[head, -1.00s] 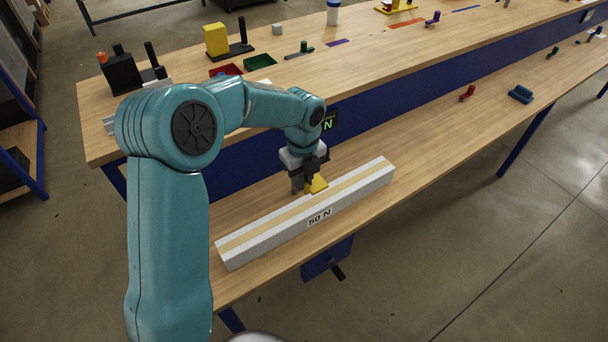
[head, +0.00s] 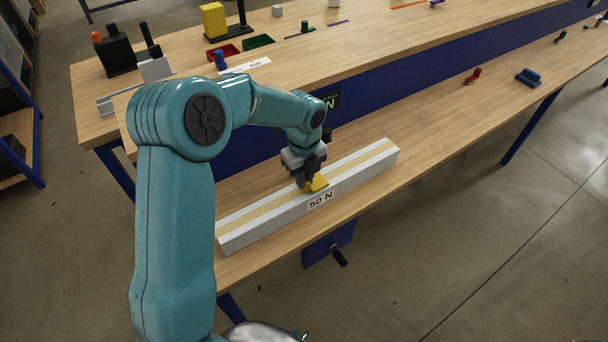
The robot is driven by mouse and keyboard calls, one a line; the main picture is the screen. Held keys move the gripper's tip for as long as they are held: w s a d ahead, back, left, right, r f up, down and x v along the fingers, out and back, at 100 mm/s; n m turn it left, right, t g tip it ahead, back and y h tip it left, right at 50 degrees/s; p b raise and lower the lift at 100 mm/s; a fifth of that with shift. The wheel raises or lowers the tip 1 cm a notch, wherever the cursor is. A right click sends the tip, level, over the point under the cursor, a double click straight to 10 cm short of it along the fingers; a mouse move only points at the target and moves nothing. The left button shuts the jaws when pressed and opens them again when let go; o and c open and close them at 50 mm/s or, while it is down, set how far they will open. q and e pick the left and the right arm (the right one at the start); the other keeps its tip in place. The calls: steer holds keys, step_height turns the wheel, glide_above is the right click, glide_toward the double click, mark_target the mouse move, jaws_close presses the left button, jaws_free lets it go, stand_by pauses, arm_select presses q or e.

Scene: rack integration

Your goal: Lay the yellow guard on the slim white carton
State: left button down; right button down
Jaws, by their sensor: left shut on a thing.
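The slim white carton (head: 352,177) lies lengthwise on the lower front bench, with a tan strip along its top and a "50 N" label on its front side. My left gripper (head: 311,184) is over the middle of the carton, shut on the small yellow guard (head: 318,183). The guard is at the carton's top near its front edge, just above the label. I cannot tell whether it touches the carton. The fingers hide part of the guard. My right gripper is not in view.
The raised rear shelf (head: 330,52) holds a yellow block (head: 213,20), a red tray (head: 222,53), a green tray (head: 258,42) and a black block (head: 118,55). A red part (head: 473,76) and a blue part (head: 528,78) lie farther right on the lower bench. The bench between is clear.

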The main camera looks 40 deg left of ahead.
arm_select(q)
steer(key=shift+f, duration=0.25)
steer(key=c, duration=1.1)
jaws_free()
step_height(320, 180, up, 16)
steer(key=shift+r+p, duration=0.2)
steer(key=shift+p, duration=0.1)
steer(key=shift+s+f, duration=0.1)
